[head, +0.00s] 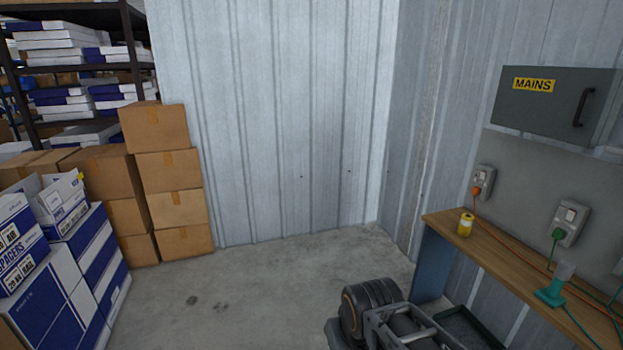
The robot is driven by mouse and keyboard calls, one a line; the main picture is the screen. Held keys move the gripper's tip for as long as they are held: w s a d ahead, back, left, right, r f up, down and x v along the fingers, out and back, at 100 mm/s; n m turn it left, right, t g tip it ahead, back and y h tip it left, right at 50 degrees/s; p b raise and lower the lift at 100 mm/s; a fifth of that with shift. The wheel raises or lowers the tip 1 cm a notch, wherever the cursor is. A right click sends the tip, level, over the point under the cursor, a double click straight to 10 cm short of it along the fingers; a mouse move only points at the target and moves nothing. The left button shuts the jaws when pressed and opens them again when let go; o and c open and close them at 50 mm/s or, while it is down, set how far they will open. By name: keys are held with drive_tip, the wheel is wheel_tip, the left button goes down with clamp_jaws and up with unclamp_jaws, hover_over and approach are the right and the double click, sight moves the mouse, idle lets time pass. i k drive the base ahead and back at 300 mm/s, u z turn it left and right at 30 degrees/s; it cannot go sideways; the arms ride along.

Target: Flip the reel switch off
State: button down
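Two switched wall sockets are on the right wall panel. The left socket (483,181) has an orange plug (477,192) in it, with an orange cord running down to the bench. The right socket (571,221) has a green plug (558,234) in it, with a green cord running down. Each has a pale switch, too small to read as on or off. No cable reel is clearly visible, and I cannot tell which socket feeds one. Part of my arm shows at the bottom, right of centre; my gripper's fingertips are not in view.
A wooden bench (495,252) below the sockets holds a yellow jar (465,225) and a teal object (551,292). A grey MAINS cabinet (553,104) hangs above. Stacked cartons (170,165) and blue-white boxes (75,270) stand left. The concrete floor (240,290) between is clear.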

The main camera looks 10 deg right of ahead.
sight(571, 214)
drive_tip(key=z, duration=0.4)
drive_tip(key=i, duration=1.75)
drive_tip(key=z, duration=1.55)
drive_tip(key=i, duration=1.15)
drive_tip(key=z, duration=0.7)
